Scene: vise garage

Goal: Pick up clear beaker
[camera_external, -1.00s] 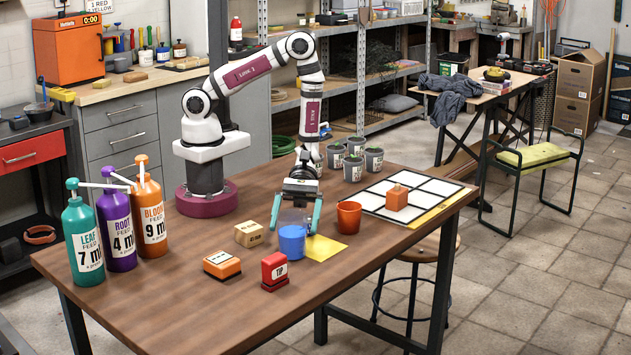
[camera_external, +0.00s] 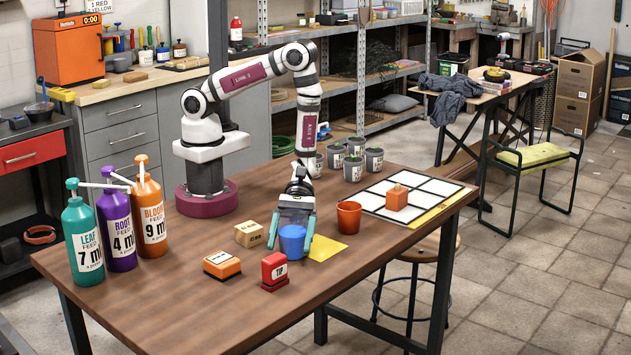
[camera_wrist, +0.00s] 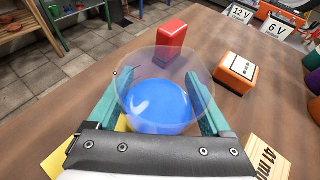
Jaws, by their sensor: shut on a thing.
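The clear beaker (camera_wrist: 158,72) stands upright with blue liquid (camera_wrist: 158,108) in its lower part. In the external view its blue part (camera_external: 292,240) shows on the wooden table, at the left edge of a yellow sheet. My gripper (camera_external: 291,241) points down over it. In the wrist view the teal fingers of my gripper (camera_wrist: 158,100) lie along the left and right sides of the beaker, shut on it. The beaker appears to be at table height; I cannot tell if its base touches.
A red TIP block (camera_external: 275,271), an orange block (camera_external: 222,264) and a tan block (camera_external: 249,234) lie to the left. An orange cup (camera_external: 348,216) stands close on the right, before a white grid board (camera_external: 428,190).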

